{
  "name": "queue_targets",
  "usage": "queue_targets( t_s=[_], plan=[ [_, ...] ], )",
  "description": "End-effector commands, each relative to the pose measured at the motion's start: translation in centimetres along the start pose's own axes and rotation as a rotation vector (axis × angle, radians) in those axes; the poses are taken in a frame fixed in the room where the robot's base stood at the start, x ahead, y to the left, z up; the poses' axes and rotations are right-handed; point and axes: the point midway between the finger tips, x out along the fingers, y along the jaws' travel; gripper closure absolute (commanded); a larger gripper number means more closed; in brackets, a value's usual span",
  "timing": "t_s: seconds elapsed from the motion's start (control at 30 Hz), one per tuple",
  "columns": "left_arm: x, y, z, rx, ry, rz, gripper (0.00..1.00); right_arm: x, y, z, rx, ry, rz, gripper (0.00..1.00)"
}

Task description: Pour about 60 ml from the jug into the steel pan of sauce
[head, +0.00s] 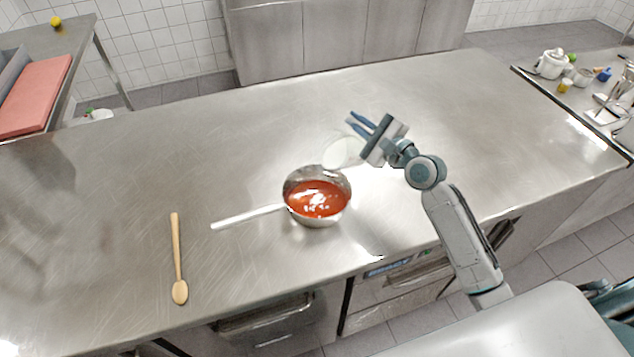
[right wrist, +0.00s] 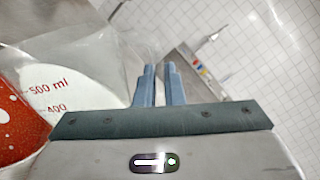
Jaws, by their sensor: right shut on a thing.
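The steel pan (head: 291,190) stands on the steel worktop with its handle pointing left. It holds red sauce (head: 309,208) with white patches on the surface. The clear jug (head: 341,153) is above the pan's far right rim, apart from the worktop as far as I can tell. My right gripper (head: 356,121) is shut on the jug. In the right wrist view the jug (right wrist: 105,50) looks tilted and shows red 500 ml and 400 marks, with red sauce at the far left. The gripper fingers (right wrist: 159,82) show there too. The jug's liquid level is unclear. My left gripper is out of view.
A wooden spoon (head: 177,255) lies left of the pan on the worktop (head: 110,190). Otherwise the worktop around the pan is clear. A side counter at the right holds a white pot (head: 552,64) and small items. A red board (head: 33,95) lies at the far left.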

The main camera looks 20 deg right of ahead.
Motion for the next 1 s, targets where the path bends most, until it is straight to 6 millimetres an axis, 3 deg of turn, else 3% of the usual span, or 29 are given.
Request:
queue_targets(
  t_s=[1.0],
  plan=[
    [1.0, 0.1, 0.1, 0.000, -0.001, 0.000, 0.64, 0.0, -0.3, 1.6, -0.136, -0.008, 0.000, 1.00]
  ],
)
